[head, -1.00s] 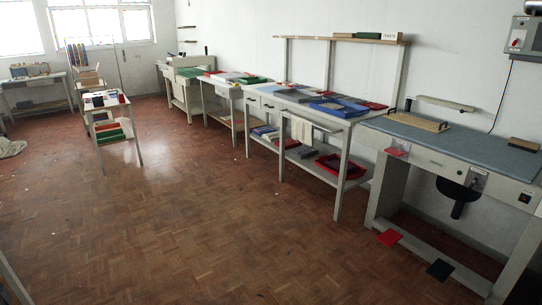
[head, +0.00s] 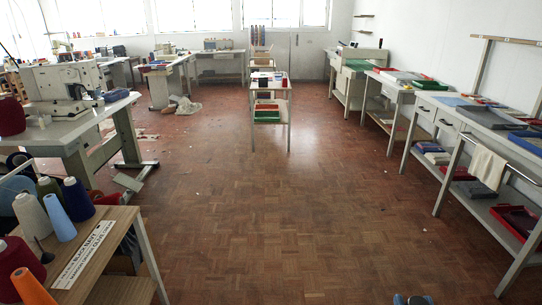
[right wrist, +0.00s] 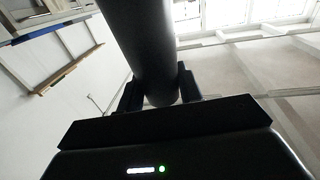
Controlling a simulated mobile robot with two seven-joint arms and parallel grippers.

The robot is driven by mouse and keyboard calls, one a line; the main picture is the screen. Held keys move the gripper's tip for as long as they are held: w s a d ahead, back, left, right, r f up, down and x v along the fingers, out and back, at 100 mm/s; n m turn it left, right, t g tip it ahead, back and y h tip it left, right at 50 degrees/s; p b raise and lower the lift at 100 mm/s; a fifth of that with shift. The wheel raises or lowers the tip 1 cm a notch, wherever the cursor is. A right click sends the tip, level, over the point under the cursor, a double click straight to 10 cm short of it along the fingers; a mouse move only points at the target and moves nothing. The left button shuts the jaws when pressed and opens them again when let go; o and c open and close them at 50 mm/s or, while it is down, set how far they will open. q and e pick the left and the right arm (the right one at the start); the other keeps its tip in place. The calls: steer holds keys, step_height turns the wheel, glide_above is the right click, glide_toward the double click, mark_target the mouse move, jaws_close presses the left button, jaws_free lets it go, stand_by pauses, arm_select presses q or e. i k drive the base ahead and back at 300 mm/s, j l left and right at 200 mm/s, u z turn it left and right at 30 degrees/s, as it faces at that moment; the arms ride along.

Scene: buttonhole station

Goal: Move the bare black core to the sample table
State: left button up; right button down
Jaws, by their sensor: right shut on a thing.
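In the right wrist view my right gripper (right wrist: 158,92) is shut on the bare black core (right wrist: 143,40), a smooth dark tube. It is held between the two dark fingers and runs up out of the top of the picture. In the head view only a small blue-grey part shows at the bottom edge, perhaps of my right arm or gripper; the core cannot be made out there. My left gripper is not in view. I cannot tell which table is the sample table; a small table (head: 268,86) with small items stands at the middle back.
A wooden table (head: 122,222) with coloured yarn cones, a dark spike and a printed label is at the near left. A sewing machine (head: 62,85) stands on a white table behind it. Workbenches (head: 492,133) line the right wall. The parquet floor (head: 270,215) between is clear.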

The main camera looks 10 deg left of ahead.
mark_target(63, 228)
steer(key=i+u, duration=0.25)
steer(key=u, duration=0.2)
steer(key=i+u, duration=0.3)
steer(key=u, duration=0.15)
steer(key=i+l+u, duration=0.2)
steer(key=u, duration=0.25)
steer(key=i+l+u, duration=0.25)
steer(key=u, duration=0.2)
steer(key=i+l+u, duration=0.2)
steer(key=u, duration=0.25)
steer(key=i+l+u, duration=0.2)
steer(key=l+u, duration=0.25)
steer(key=i+l+u, duration=0.15)
steer(key=l+u, duration=0.15)
steer(key=u, duration=0.15)
steer(key=i+l+u, duration=0.1)
steer(key=l+u, duration=0.25)
steer(key=l, duration=0.2)
steer(key=i+l+u, duration=0.1)
steer(key=l+u, duration=0.25)
steer(key=l, duration=0.2)
